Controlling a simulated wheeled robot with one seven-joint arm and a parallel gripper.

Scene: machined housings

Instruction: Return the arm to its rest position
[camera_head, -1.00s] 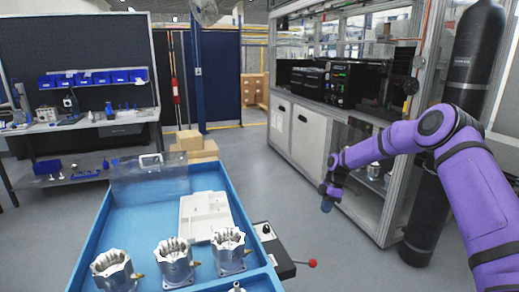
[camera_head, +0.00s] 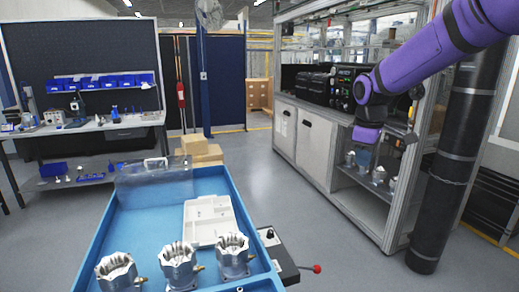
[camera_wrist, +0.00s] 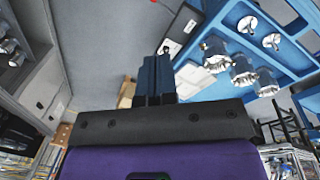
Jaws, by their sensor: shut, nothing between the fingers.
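My purple arm (camera_head: 430,55) reaches in from the upper right in the head view. My gripper (camera_head: 367,134) hangs in the air in front of the cabinet's open lower shelf, right of the blue tray cart. In the wrist view the two blue fingers (camera_wrist: 153,78) are together with nothing between them. The gripper is apart from the machined housings. Three silver housings stand upright along the near part of the cart: left (camera_head: 118,272), middle (camera_head: 179,265) and right (camera_head: 234,255).
The blue tray cart (camera_head: 85,262) holds a white tray (camera_head: 207,222). A control box with a red-knobbed lever (camera_head: 316,268) is on its right side. A tall black cylinder (camera_head: 440,200) stands beside the metal cabinet (camera_head: 314,145). A workbench (camera_head: 90,128) is at left. Floor between cart and cabinet is clear.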

